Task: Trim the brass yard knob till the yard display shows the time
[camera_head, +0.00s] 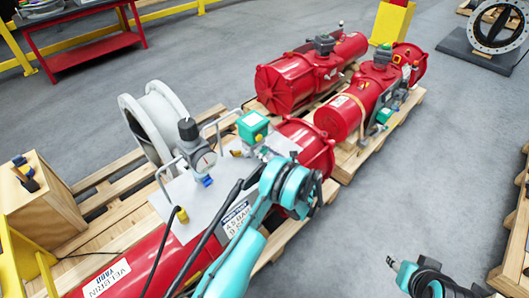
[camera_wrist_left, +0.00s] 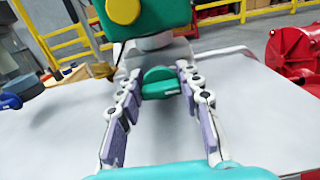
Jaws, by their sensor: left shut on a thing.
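A teal box (camera_head: 252,125) with a pale face stands on the grey plate of the near red actuator; I cannot read any time on it. In the left wrist view a teal housing (camera_wrist_left: 150,18) with a round yellow, brass-like knob (camera_wrist_left: 123,10) is at the top, above the fingers. My left gripper (camera_head: 268,152) is beside the teal box, partly hidden by its own wrist. In the left wrist view its fingers are closed around a small green piece (camera_wrist_left: 160,84), below the yellow knob. My right gripper (camera_head: 395,264) is at the lower right, away from the actuator, its jaws unclear.
A gauge with a black knob (camera_head: 188,130) and metal loop handles stand left of the teal box. The grey plate (camera_head: 185,195) has bare room. Two more red actuators (camera_head: 300,75) lie behind on pallets. A wooden crate (camera_head: 45,205) is at the left.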

